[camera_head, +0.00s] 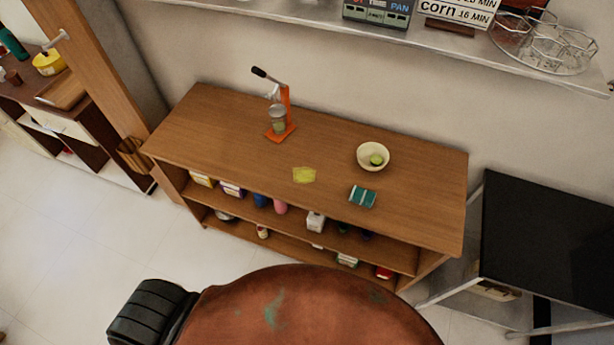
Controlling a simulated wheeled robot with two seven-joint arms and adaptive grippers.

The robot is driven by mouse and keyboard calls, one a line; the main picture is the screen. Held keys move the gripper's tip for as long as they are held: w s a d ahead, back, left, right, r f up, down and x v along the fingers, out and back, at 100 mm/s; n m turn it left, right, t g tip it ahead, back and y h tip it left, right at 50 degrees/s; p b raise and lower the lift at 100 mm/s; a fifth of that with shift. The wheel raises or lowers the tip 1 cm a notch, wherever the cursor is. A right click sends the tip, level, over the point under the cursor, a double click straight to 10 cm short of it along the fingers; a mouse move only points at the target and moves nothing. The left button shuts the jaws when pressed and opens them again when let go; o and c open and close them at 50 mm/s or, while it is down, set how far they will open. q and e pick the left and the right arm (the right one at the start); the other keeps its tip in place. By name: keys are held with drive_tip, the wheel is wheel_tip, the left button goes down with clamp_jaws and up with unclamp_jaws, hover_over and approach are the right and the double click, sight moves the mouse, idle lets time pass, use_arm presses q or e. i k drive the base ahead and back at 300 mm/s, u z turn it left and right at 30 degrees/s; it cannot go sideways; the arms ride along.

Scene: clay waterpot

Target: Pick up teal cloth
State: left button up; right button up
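The teal cloth (362,196) lies as a small folded rectangle on the top of the wooden shelf unit (225,120), near its front edge and right of its middle. Nothing covers it. Neither of my grippers shows in the head view, so nothing is seen near or touching the cloth.
A yellow-green cloth (304,175) lies left of it. A pale bowl (362,163) holding something green stands behind it. An orange lever press (278,125) stands farther left. A black-topped table (550,250) is at the right. A large reddish-brown rounded shape fills the bottom middle.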

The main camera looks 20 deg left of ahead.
sight(363, 198)
drive_tip(key=z, duration=0.45)
drive_tip(key=k, duration=0.5)
drive_tip(key=z, duration=0.8)
drive_tip(key=i, duration=1.05)
drive_tip(key=u, duration=0.8)
